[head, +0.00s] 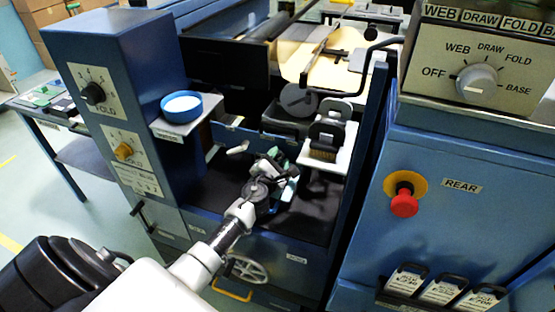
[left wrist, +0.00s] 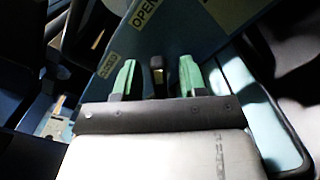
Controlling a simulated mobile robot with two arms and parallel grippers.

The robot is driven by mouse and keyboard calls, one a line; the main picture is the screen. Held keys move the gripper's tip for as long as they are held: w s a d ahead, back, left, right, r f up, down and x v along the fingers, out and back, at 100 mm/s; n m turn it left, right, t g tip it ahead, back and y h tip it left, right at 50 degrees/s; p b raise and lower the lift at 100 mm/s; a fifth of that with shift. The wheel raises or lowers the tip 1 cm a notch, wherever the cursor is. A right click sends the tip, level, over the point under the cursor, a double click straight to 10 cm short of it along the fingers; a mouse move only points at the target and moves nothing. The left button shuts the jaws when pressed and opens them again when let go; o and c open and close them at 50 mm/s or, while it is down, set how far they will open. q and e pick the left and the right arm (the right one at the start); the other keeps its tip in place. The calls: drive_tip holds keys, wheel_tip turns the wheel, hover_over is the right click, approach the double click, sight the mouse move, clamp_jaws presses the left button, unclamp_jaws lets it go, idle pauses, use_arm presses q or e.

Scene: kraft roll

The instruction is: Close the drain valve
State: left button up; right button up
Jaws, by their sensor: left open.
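The left wrist view shows a blue panel (left wrist: 185,35) with an OPEN label (left wrist: 145,12) and a CLOSED label (left wrist: 108,64). My left gripper (left wrist: 157,78) has its green fingertips apart in front of this panel. A dark upright piece (left wrist: 158,72) shows between the fingers; I cannot tell whether it is the drain valve's handle or whether the fingers touch it. In the head view my left gripper (head: 282,168) is inside the machine's open bay, beside a low blue panel and a pale handle (head: 238,148). The valve itself is not clear there. My right gripper is not in view.
A blue cup (head: 181,105) stands on a small shelf left of the bay. Black-handled blocks (head: 327,135) sit on a white ledge at its right. A red button (head: 404,203) juts from the right cabinet.

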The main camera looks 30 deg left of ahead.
use_arm(q)
clamp_jaws()
drive_tip(key=shift+n, duration=0.3)
drive_tip(key=n, duration=0.3)
drive_tip(key=shift+a+n, duration=0.1)
drive_tip(key=shift+n, duration=0.2)
drive_tip(key=n+b, duration=0.1)
drive_tip(key=n, duration=0.3)
drive_tip(key=shift+a+n, duration=0.15)
drive_tip(key=shift+n, duration=0.15)
drive_tip(key=n+b, duration=0.1)
drive_tip(key=n, duration=0.3)
drive_tip(key=shift+s+a+n, duration=0.1)
drive_tip(key=shift+a+n, duration=0.05)
drive_tip(key=shift+n, duration=0.15)
drive_tip(key=n, duration=0.4)
drive_tip(key=shift+a+n+b, duration=0.1)
drive_tip(key=shift+n+b, duration=0.2)
drive_tip(key=shift+b, duration=0.05)
